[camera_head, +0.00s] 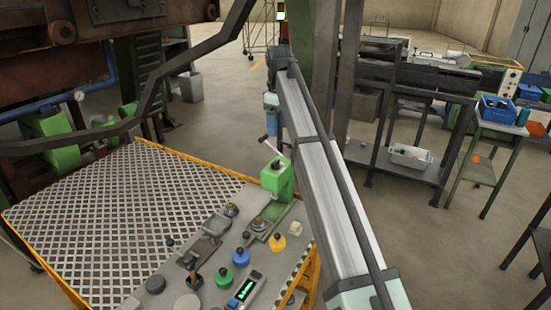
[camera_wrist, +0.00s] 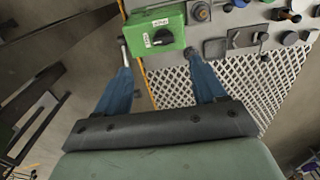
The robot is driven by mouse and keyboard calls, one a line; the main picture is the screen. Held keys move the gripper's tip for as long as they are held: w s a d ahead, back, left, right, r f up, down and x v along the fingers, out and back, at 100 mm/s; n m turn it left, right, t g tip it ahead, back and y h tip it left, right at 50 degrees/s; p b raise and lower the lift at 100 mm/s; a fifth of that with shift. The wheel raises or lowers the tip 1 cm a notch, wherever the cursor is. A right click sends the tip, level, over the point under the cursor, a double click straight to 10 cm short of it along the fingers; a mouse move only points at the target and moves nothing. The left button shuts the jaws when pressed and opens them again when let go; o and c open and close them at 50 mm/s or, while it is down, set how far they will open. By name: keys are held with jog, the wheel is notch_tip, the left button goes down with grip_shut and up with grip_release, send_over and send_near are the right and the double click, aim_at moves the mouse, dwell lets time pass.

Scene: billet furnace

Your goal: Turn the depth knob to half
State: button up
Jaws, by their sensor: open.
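A green box (camera_wrist: 157,31) with two white labels shows at the top of the wrist view. A dark round knob (camera_wrist: 162,37) sits on its face; its pointer setting and the label text are too small to read. My gripper (camera_wrist: 158,62) is open, with its blue fingers spread wide and nothing between them. The fingertips point towards the box, and the knob lies ahead of the gap, apparently untouched.
A lattice panel (camera_head: 120,215) lies to the left. A pale rod (camera_wrist: 123,43) stands close to my left fingertip in the wrist view.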

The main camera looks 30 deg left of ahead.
aim_at(276, 161)
jog(key=f, duration=1.2)
jog(key=shift+s+a+f, duration=0.25)
jog(key=shift+a+f, duration=0.1)
jog(key=shift+a, duration=0.05)
jog(key=c, duration=1.1)
